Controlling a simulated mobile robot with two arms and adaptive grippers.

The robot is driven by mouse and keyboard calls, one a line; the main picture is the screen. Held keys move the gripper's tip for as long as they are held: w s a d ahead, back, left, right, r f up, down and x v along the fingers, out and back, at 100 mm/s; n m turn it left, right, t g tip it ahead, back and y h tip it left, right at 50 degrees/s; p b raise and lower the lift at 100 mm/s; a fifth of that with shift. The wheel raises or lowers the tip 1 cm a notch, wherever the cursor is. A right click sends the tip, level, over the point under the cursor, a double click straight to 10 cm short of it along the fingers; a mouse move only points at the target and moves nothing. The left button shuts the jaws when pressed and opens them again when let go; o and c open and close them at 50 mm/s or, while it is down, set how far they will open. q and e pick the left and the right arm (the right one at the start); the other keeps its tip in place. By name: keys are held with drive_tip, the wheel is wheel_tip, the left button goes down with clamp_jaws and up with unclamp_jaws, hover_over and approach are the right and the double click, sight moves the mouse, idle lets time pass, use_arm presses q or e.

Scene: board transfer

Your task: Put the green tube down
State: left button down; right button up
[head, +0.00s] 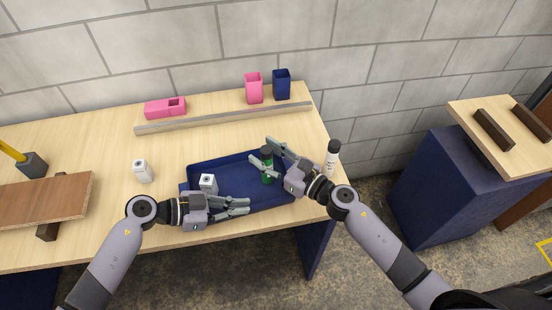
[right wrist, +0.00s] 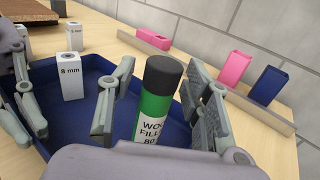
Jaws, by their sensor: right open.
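The green tube (head: 267,166), with a black cap and a white label, stands upright at the right part of the blue tray (head: 222,163). My right gripper (head: 271,155) is open, with one finger on each side of the tube. In the right wrist view the tube (right wrist: 155,103) shows between the two spread fingers, with its lower end hidden by my gripper. My left gripper (head: 246,205) is over the front of the tray, its fingers apart and empty.
A white 8 mm box (head: 208,184) stands in the tray; another white box (head: 142,171) is left of it. A black-capped white tube (head: 332,158) stands at the table's right edge. Behind a grey rail (head: 225,118) are pink holders (head: 254,88) and a blue holder (head: 281,85).

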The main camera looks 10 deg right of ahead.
drive_tip(key=v, duration=1.2)
use_arm(q)
drive_tip(key=c, duration=2.3)
unclamp_jaws()
use_arm(e)
drive_tip(key=shift+r, duration=0.15)
use_arm(q)
drive_tip(key=o, duration=0.6)
